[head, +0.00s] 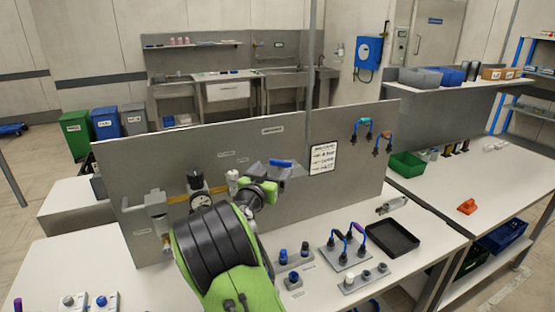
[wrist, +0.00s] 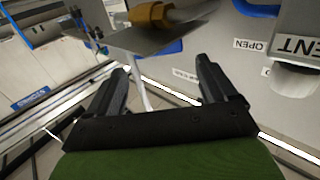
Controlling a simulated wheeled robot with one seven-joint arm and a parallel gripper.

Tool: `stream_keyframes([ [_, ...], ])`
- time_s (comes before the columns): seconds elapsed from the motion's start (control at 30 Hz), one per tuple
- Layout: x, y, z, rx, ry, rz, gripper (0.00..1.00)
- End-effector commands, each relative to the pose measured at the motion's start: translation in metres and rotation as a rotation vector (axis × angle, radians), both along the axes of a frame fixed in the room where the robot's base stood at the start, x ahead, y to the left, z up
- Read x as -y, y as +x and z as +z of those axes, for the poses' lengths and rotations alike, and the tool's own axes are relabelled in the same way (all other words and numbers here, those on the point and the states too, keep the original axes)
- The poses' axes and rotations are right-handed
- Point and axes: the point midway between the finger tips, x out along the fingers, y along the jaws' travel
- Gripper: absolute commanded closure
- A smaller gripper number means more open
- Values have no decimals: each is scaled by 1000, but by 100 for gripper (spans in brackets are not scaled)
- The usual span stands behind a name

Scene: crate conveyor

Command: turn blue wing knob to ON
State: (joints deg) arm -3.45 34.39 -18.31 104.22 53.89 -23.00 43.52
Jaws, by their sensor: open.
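A knob with a blue top (head: 101,301) sits on a small white base at the near left of the bench in the head view; its wing shape and setting are too small to read. My gripper (head: 284,172) is raised in front of the upright grey panel, well above and to the right of that knob. In the wrist view my gripper (wrist: 162,72) has its two dark fingers apart, with nothing held between them. A blue handle (head: 282,163) shows at the fingertips in the head view. I cannot tell whether they touch.
A similar base with a pale knob (head: 69,300) stands left of the blue one. Right of my arm are blue plugs (head: 283,257), cabled sockets and a black tray (head: 388,240).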

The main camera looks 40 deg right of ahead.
Motion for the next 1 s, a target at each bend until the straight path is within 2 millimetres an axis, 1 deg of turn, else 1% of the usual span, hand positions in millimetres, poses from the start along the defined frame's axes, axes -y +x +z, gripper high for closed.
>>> stream_keyframes([
  [0.03,13,5,3,1,-2,-5,15],
  [0.1,28,14,3,1,-2,-5,15],
  [0.2,45,24,2,0,-1,-3,15],
  [0.3,56,31,1,0,0,-2,15],
  [0.43,62,34,1,-1,0,0,15],
  [0.63,62,34,0,-1,0,0,15],
  [0.87,61,34,0,-1,0,0,50],
  [1.0,62,34,0,0,1,4,51],
])
